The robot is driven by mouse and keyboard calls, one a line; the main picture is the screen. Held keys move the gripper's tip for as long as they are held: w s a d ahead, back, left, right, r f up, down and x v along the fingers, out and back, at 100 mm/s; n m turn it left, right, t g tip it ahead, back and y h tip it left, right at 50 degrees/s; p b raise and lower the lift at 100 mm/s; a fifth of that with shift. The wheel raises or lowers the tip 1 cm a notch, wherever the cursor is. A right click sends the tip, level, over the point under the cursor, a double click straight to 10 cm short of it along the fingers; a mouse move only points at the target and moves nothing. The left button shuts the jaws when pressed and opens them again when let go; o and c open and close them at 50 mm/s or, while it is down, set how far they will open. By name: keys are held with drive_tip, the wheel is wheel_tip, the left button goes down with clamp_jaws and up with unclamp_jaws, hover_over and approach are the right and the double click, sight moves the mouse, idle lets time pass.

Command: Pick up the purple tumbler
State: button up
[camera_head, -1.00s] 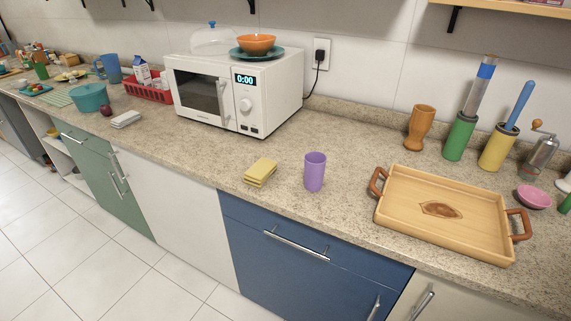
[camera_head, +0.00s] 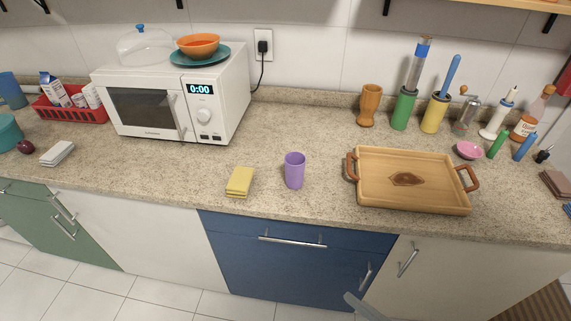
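The purple tumbler (camera_head: 294,171) stands upright on the speckled stone counter (camera_head: 281,214), near its front edge and above the blue drawer front. Its open top faces up. Nothing touches it. My gripper is not in view. A grey shape at the bottom edge, right of centre, may be part of my arm; I cannot tell.
Yellow sponges (camera_head: 239,181) lie just left of the tumbler. A wooden tray (camera_head: 411,201) with brown handles lies to its right. A white microwave (camera_head: 150,104) stands behind left. A wooden goblet (camera_head: 369,105) stands behind right. The counter directly behind the tumbler is clear.

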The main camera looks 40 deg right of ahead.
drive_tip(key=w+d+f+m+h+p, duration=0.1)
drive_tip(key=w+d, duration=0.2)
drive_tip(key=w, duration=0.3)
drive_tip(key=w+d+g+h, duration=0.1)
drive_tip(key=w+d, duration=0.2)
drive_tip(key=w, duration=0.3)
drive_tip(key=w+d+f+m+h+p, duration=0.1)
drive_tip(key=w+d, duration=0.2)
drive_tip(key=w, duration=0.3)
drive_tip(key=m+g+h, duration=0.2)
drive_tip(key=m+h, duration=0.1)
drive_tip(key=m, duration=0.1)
approach(293, 162)
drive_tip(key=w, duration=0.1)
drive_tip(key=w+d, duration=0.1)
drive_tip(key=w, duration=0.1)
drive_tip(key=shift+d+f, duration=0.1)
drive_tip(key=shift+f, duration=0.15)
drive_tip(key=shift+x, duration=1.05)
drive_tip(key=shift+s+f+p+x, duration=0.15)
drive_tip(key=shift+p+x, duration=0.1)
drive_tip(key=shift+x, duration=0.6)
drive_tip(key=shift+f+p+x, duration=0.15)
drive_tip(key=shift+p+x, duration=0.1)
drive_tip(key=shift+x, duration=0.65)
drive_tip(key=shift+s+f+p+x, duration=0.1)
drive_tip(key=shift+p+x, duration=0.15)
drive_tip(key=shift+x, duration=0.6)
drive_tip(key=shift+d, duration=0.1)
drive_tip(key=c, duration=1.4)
